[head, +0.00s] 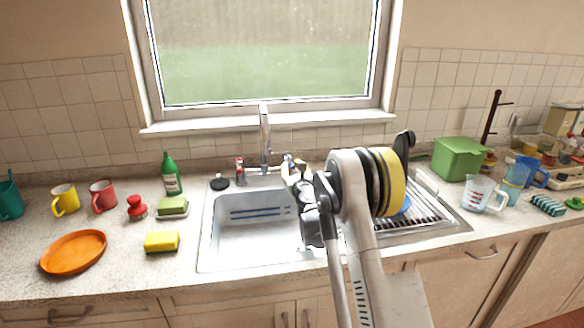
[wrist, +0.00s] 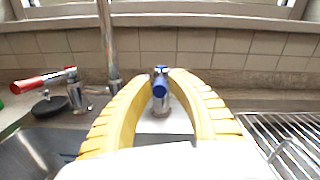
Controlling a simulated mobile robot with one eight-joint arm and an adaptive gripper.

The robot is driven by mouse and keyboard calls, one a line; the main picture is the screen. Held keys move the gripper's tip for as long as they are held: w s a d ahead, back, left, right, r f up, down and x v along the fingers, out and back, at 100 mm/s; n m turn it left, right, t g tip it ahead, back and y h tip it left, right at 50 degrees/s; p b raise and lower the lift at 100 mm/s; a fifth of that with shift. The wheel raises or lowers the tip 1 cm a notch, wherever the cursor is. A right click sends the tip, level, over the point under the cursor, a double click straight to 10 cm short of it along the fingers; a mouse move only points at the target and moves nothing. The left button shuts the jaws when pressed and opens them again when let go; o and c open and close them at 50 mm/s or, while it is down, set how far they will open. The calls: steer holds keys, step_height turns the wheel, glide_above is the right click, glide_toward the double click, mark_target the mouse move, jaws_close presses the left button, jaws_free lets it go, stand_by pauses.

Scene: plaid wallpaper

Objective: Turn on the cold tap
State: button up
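The cold tap (wrist: 160,88), with a blue-ended handle on a chrome body, stands behind the sink, right of the spout. In the wrist view the yellow fingers of my gripper (wrist: 159,74) are apart, one on each side of it; I cannot tell whether they touch it. In the head view my gripper (head: 291,164) reaches over the sink to the tap, largely hiding it. The red-handled hot tap (wrist: 62,82) is left of the spout (wrist: 109,45); it also shows in the head view (head: 240,171).
The steel sink (head: 222,240) is below my arm. A drying rack (wrist: 290,140) is to the right, with plates partly behind my arm. A black sink plug (wrist: 50,104) lies near the hot tap. A green bottle (head: 171,178) and sponges stand left; a green bin (head: 459,158) stands right.

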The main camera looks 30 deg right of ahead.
jaws_close()
steer(key=d+n+y, duration=0.1)
steer(key=y, duration=0.1)
steer(key=d+n+y, duration=0.1)
steer(key=y, duration=0.1)
steer(key=shift+s+d+n+t, duration=0.1)
steer(key=shift+s+n+t, duration=0.1)
steer(key=shift+n+t, duration=0.15)
steer(key=o, duration=0.6)
jaws_free()
